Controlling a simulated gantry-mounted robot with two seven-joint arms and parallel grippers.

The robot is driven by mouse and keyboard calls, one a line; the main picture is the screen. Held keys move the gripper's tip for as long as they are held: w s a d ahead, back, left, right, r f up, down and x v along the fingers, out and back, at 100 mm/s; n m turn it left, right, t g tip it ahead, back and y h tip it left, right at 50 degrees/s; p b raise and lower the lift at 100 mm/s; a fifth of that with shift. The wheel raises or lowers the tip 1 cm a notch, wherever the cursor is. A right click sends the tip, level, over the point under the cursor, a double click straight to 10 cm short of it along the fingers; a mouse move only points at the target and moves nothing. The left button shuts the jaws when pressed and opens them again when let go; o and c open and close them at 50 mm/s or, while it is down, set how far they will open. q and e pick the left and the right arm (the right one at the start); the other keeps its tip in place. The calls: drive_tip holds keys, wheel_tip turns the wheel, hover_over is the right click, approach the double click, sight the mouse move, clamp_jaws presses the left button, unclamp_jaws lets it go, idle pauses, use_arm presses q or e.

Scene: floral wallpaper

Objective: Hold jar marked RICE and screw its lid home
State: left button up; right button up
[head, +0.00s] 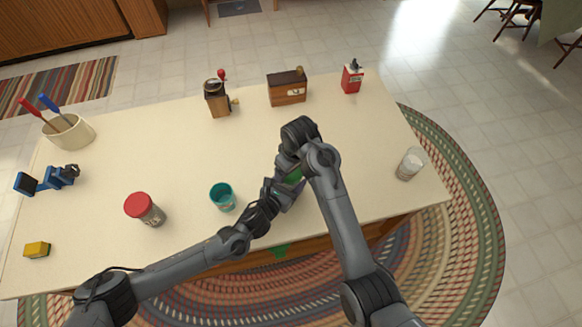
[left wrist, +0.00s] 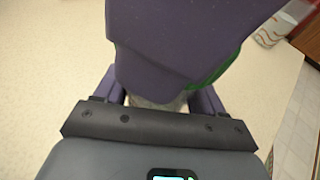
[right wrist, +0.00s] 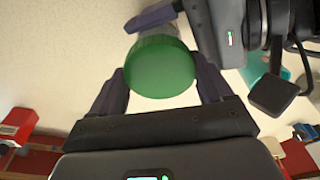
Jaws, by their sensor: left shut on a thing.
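A jar with a green lid (head: 293,176) is held above the counter near its front edge, largely hidden by my grippers; I cannot read its label. My left gripper (head: 283,192) is shut on the jar's body (left wrist: 155,104), a pale strip of which shows between its fingers in the left wrist view. In the right wrist view, the round green lid (right wrist: 160,68) lies between the spread fingers of my right gripper (right wrist: 158,88), which is open around it. Whether a finger touches the lid, and how the lid sits on the jar, is unclear.
A teal cup (head: 222,197) and a red-lidded jar (head: 147,211) stand left of the grippers. A glass (head: 409,164) stands right. A grinder (head: 217,99), wooden box (head: 287,88) and red tin (head: 352,79) line the back. The counter's middle is clear.

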drive_tip(key=m, duration=0.6)
drive_tip(key=shift+h, duration=0.4)
drive_tip(key=m+h, duration=0.1)
drive_tip(key=m, duration=0.5)
drive_tip(key=shift+m, duration=0.4)
drive_tip(key=o, duration=0.8)
